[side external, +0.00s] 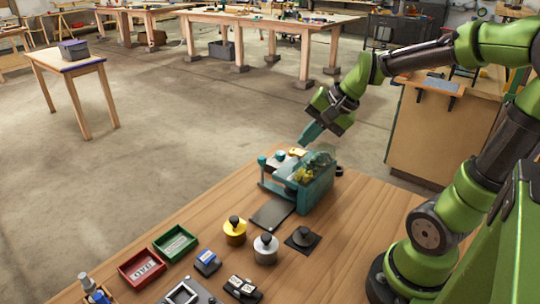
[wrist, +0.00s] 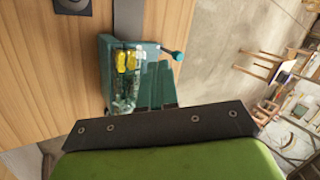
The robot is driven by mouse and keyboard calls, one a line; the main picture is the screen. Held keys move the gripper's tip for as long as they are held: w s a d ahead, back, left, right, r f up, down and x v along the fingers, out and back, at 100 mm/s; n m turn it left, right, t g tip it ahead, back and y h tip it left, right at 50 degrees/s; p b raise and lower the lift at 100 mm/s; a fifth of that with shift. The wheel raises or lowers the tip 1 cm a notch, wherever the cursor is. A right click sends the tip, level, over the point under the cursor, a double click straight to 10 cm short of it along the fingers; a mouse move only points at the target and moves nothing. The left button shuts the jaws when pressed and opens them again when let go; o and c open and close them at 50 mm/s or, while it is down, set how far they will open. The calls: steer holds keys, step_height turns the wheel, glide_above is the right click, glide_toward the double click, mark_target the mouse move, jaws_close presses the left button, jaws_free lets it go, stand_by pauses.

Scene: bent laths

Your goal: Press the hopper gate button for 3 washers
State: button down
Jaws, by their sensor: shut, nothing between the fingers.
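The teal hopper machine (side external: 318,192) stands on the wooden table, with yellow pieces (side external: 305,174) in its clear-looking upper part. It also shows in the wrist view (wrist: 110,70), with the yellow pieces (wrist: 126,61) inside. A round teal knob (side external: 262,160) sticks out at its left side and shows in the wrist view (wrist: 178,55). I cannot tell which part is the gate button, and I cannot make out washers.
A dark flat strip (side external: 272,212) lies in front of the hopper. A yellow weight (side external: 235,231), a silver weight (side external: 266,249) and a dark knobbed piece (side external: 303,237) stand nearby. A green tray (side external: 175,243) and a red tray (side external: 142,269) lie further left.

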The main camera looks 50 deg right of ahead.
steer(key=w+d+m+t, duration=0.2)
steer(key=w+d+m, duration=0.4)
steer(key=d+m, duration=0.4)
steer(key=shift+w+r+m+t, duration=0.3)
steer(key=shift+w+r+m, duration=0.1)
steer(key=shift+m, duration=0.2)
steer(key=shift+f, duration=0.15)
glide_toward(296, 151)
steer(key=shift+w+a+f, duration=0.2)
steer(key=shift+w+f, duration=0.2)
steer(key=shift+w, duration=0.45)
steer(key=shift+w+a+f, duration=0.2)
steer(key=shift+w+f, duration=0.2)
steer(key=shift+w, duration=0.45)
steer(key=shift+w+a+f, duration=0.2)
steer(key=shift+w+f, duration=0.2)
steer(key=shift+w, duration=0.4)
steer(key=shift+f, duration=0.1)
steer(key=shift+f, duration=0.35)
steer(key=shift+f, duration=0.85)
